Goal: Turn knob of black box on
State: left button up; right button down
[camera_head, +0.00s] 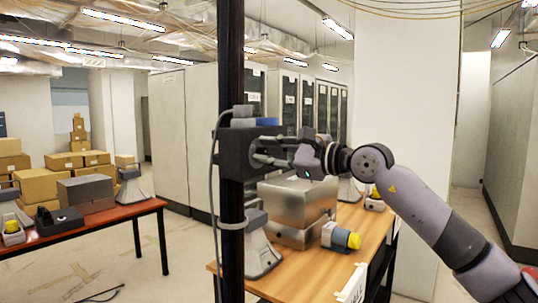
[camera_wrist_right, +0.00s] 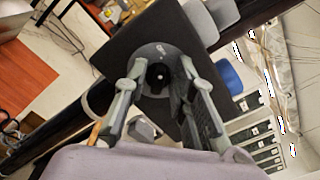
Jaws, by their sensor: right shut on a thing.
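The black box (camera_head: 264,132) is fixed to a dark upright pole in the head view. In the right wrist view the black box (camera_wrist_right: 128,43) fills the upper middle, tilted. A black knob (camera_wrist_right: 158,79) sits on a round grey disc on its face. My right gripper (camera_head: 258,151) reaches in from the right at the face of the box. In the wrist view my right gripper (camera_wrist_right: 161,68) has a finger on each side of the knob and is shut on it. The knob is hard to see in the head view. My left gripper is not in view.
A wooden table (camera_head: 376,228) stands below with a metallic box (camera_head: 297,200) and a yellow-ended grey device (camera_head: 341,237). A red-brown table (camera_head: 85,228) is at left. A grey cable hangs beside the pole (camera_head: 231,80). Tall cabinets (camera_head: 200,110) stand behind.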

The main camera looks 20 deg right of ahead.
jog(key=m+b, duration=0.1)
jog(key=m, duration=0.2)
jog(key=shift+b, duration=0.3)
jog(key=shift+w+d+m+b, duration=0.15)
jog(key=shift+m+b, duration=0.4)
jog(key=shift+m, duration=1.8)
jog(key=shift+w+d+m+b, duration=0.15)
jog(key=shift+m+b, duration=0.45)
jog(key=shift+m, duration=1.8)
jog(key=shift+w+d+m+b, duration=0.15)
jog(key=shift+m+b, duration=0.4)
jog(key=shift+m, duration=1.8)
jog(key=shift+s, duration=0.1)
jog(key=c, duration=1.5)
grip_release()
jog(key=shift+o, duration=0.2)
jog(key=shift+d, duration=0.1)
